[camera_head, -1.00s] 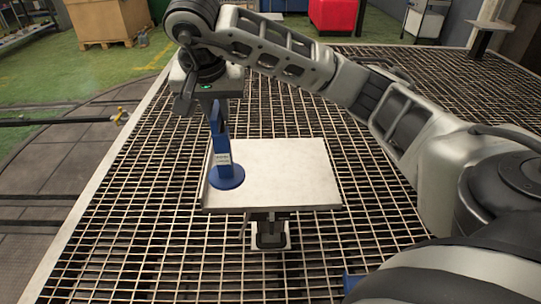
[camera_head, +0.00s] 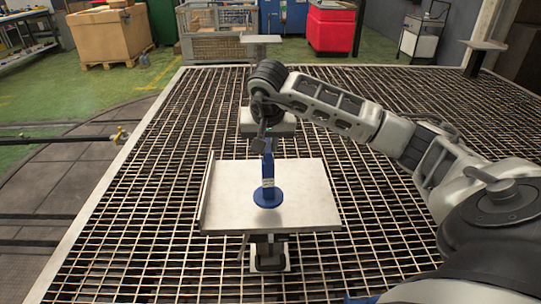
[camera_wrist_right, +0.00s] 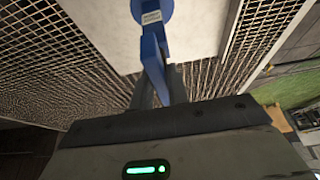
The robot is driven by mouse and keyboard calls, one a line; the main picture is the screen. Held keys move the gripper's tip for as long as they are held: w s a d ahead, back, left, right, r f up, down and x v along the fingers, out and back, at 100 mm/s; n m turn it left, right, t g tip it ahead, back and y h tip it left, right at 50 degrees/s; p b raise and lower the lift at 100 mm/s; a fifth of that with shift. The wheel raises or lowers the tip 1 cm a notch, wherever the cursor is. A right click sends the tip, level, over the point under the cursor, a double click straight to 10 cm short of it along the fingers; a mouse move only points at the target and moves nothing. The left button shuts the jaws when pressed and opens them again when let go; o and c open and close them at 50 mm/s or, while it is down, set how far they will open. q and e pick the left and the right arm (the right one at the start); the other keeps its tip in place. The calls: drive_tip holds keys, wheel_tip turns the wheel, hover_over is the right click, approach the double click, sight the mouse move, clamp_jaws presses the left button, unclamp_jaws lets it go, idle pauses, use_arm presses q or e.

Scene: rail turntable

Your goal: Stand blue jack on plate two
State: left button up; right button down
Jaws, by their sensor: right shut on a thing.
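In the right wrist view the jack (camera_wrist_right: 152,45) runs from between the fingers (camera_wrist_right: 160,88) towards the plate (camera_wrist_right: 200,35). No number shows on the plate. My left gripper is not in view.
The plate stands on a short post above an open metal grating (camera_head: 120,240). A raised lip (camera_head: 208,190) runs along its left side. Other pale plates stand at the far edge (camera_head: 262,39) and far right (camera_head: 484,44). A red bin (camera_head: 331,28) is behind.

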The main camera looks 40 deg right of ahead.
sight(268, 180)
drive_tip(key=shift+d+f, duration=0.2)
drive_tip(key=shift+d, duration=0.05)
drive_tip(key=shift+d+f, duration=0.2)
drive_tip(key=shift+f, duration=0.8)
drive_tip(key=shift+f+p, duration=0.3)
drive_tip(key=shift+f, duration=0.5)
drive_tip(key=c, duration=1.4)
unclamp_jaws()
drive_tip(key=shift+f, duration=0.1)
drive_tip(key=shift+o, duration=0.2)
